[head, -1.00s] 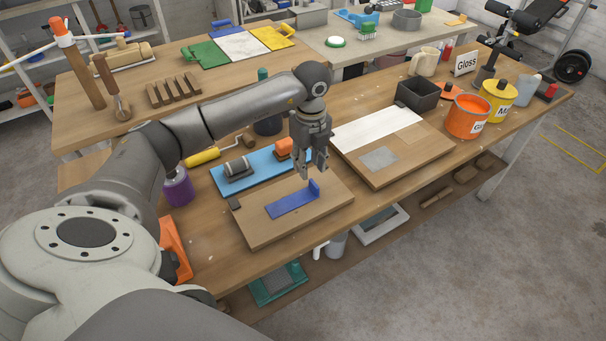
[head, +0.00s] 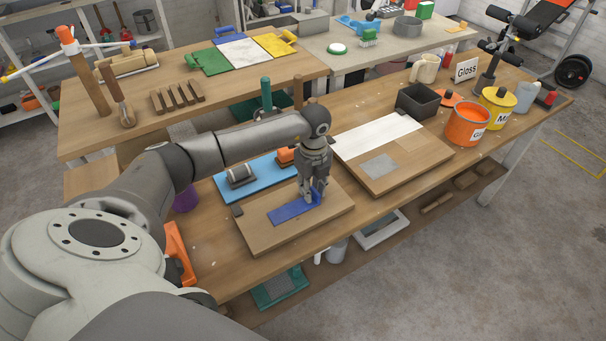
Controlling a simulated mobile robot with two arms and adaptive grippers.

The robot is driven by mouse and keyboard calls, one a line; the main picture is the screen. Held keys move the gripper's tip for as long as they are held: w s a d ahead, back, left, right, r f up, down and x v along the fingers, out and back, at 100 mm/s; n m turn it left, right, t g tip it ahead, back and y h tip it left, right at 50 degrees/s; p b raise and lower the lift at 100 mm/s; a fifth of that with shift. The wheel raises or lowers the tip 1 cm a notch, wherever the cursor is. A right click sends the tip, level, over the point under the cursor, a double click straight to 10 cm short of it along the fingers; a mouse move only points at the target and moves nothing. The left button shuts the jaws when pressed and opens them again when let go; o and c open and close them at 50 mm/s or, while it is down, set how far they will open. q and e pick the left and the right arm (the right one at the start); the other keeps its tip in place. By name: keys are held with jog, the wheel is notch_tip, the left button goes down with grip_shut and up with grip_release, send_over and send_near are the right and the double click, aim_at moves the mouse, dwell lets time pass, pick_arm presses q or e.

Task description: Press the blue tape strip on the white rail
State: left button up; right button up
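The blue tape strip (head: 289,213) lies on a wooden board (head: 270,235) near the front of the bench, its right end turned up as a tab. My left gripper (head: 313,197) points down at that tab, its fingers right at it and partly hiding it. I cannot tell whether the fingers are closed on the tab. A white strip (head: 375,136), which looks like the white rail, lies along the back of a second wooden board to the right, with nothing on it. My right gripper is out of view.
A grey patch (head: 379,166) lies on the second board. A dark box (head: 417,101), an orange pot (head: 466,125) and a yellow pot (head: 497,106) stand beyond it. A blue tray (head: 257,180) with a roller and an orange block lies behind the first board.

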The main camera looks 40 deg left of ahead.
pick_arm(q)
grip_shut()
jog(key=shift+r, duration=0.1)
